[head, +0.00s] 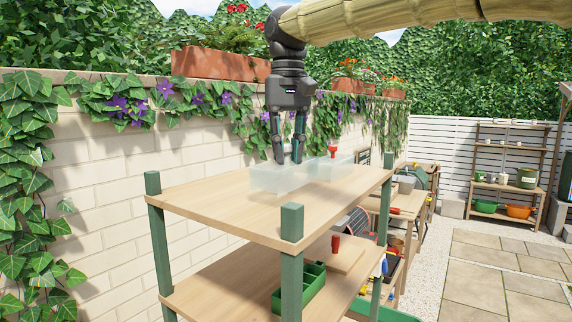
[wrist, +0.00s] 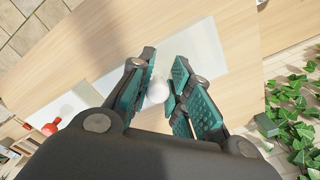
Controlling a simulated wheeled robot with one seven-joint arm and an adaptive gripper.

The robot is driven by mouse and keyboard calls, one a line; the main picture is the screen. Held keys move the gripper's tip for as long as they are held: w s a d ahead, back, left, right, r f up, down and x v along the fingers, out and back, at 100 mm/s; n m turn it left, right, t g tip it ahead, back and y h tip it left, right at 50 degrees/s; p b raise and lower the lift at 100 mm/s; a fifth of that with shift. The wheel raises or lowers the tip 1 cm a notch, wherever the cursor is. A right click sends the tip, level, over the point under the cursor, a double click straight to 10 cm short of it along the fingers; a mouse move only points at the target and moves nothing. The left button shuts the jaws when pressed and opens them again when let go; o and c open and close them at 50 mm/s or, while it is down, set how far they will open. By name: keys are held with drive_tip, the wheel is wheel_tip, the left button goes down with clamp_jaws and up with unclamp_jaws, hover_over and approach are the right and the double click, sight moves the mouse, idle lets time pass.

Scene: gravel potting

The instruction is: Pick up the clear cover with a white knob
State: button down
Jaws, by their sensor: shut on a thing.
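The clear cover (head: 268,180) is a translucent box shape on the top shelf, directly below my gripper (head: 290,160). In the wrist view the cover (wrist: 206,48) shows as a pale patch on the wood. Its white knob (wrist: 157,92) sits between the two fingertips. My gripper (wrist: 160,88) points down and is shut on the knob. The fingers hide the knob in the head view. I cannot tell whether the cover's lower edge touches the shelf.
A similar clear cover (head: 338,166) with a red knob (head: 333,151) stands just right of it on the same wooden shelf (head: 220,200). Green corner posts (head: 291,222) rise above the shelf. An ivy-hung brick wall (head: 110,165) runs behind. The shelf's left part is clear.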

drive_tip(key=shift+w+a+r+b, duration=0.1)
drive_tip(key=shift+w+r+b, duration=0.25)
drive_tip(key=shift+w+b, duration=0.05)
drive_tip(key=shift+s+a, duration=0.2)
drive_tip(key=shift+s, duration=0.05)
drive_tip(key=s+a+r+b, duration=0.1)
drive_tip(key=s+a+b, duration=0.1)
drive_tip(key=s, duration=0.5)
drive_tip(key=s+a+r+b, duration=0.1)
drive_tip(key=s+b, duration=0.3)
drive_tip(key=s, duration=0.4)
drive_tip(key=shift+a+b, duration=0.35)
drive_tip(key=shift+a, duration=0.45)
drive_tip(key=c, duration=2.2)
unclamp_jaws()
drive_tip(key=shift+w, duration=0.2)
